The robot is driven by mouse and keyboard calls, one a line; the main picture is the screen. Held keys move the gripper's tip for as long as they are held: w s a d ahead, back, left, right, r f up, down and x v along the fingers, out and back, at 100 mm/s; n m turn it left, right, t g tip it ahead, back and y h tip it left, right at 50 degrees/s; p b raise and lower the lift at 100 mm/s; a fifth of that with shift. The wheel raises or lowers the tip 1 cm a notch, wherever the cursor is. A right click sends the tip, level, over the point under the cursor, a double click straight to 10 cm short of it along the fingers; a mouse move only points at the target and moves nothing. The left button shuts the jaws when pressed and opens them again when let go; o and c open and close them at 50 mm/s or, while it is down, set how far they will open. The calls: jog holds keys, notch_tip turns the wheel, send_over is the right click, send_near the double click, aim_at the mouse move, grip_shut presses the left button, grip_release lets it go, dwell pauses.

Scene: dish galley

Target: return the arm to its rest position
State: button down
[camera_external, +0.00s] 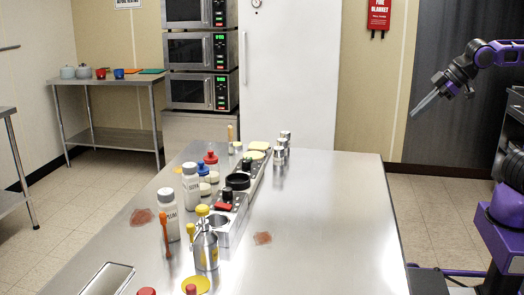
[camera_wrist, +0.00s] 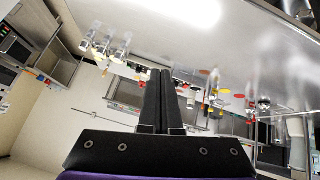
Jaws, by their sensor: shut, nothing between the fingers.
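My gripper (camera_external: 424,106) is at the right of the external view, raised in the air to the right of the steel table and clear of it. It points down and to the left. Its fingers are together with nothing between them. In the wrist view the two dark fingers (camera_wrist: 160,100) lie side by side, shut and empty. My purple arm comes in from the right edge of the external view and is bent at the wrist.
A long steel table (camera_external: 330,220) fills the middle, its right half mostly bare. Bottles, a metal dispenser (camera_external: 205,248) and containers line its left half. A white fridge (camera_external: 288,75), stacked microwaves (camera_external: 203,84) and a side table (camera_external: 108,82) stand behind. Floor shows between table and arm.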

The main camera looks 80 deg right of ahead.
jog(key=s+a+f+m+g, duration=0.1)
jog(key=s+a+f+g, duration=0.15)
jog(key=s, duration=0.35)
jog(key=s+a+f+g, duration=0.2)
jog(key=s+a+f, duration=0.15)
jog(key=s, duration=0.25)
jog(key=shift+w+a+r+m+t+y+p, duration=0.15)
jog(key=shift+w+a+m+t+p, duration=0.15)
jog(key=shift+w, duration=0.35)
jog(key=shift+w+a+r+m+t+y+p, duration=0.1)
jog(key=shift+w+m+t+p, duration=0.1)
jog(key=shift+w+t, duration=0.35)
jog(key=shift+w+a+r+m+t+y+p, duration=0.15)
jog(key=shift+w+a+m+t+p, duration=0.1)
jog(key=shift+w, duration=0.5)
